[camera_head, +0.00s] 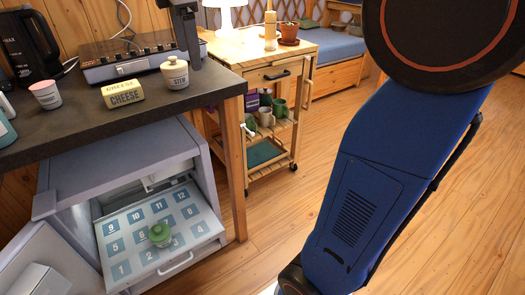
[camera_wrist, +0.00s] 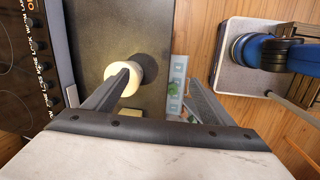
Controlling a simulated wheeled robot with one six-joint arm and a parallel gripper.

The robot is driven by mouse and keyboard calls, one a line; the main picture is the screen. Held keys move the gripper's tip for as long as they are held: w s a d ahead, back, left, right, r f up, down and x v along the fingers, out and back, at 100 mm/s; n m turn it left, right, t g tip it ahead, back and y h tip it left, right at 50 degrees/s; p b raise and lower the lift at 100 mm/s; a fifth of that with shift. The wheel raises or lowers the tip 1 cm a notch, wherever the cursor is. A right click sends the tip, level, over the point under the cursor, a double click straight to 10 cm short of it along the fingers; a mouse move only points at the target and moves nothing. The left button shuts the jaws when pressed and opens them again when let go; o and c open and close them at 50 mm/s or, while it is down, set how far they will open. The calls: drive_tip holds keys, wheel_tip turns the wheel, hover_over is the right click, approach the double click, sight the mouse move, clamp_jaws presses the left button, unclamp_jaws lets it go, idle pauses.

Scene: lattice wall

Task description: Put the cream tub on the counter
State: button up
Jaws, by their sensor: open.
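A cream-coloured lidded tub, its label seeming to read "STEW" (camera_head: 175,74), stands upright on the dark counter (camera_head: 125,117), near its right end. In the wrist view the pale tub (camera_wrist: 136,66) is on the counter (camera_wrist: 100,30), partly covered by the left finger. My gripper (camera_head: 194,60) is open and hangs down just behind and right of the tub in the head view. It also shows in the wrist view (camera_wrist: 160,75), with nothing held between its fingers. I cannot tell whether a finger touches the tub.
A cheese block (camera_head: 122,94), a small pinkish cup (camera_head: 46,95), a black kettle (camera_head: 30,45) and a hob (camera_head: 125,55) are on the counter. A wooden trolley (camera_head: 262,62) stands behind.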

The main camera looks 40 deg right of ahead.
drive_tip(key=s+d+f+m+t, duration=0.1)
drive_tip(key=s+d+f+m, duration=0.1)
drive_tip(key=s+f+m, duration=0.6)
drive_tip(key=s+d+f+m+t+y, duration=0.1)
drive_tip(key=s+d+f+m+t, duration=0.1)
drive_tip(key=s+f+m, duration=0.7)
drive_tip(key=s+d+f, duration=0.1)
drive_tip(key=s+f, duration=0.7)
drive_tip(key=f, duration=0.1)
drive_tip(key=shift+f, duration=0.35)
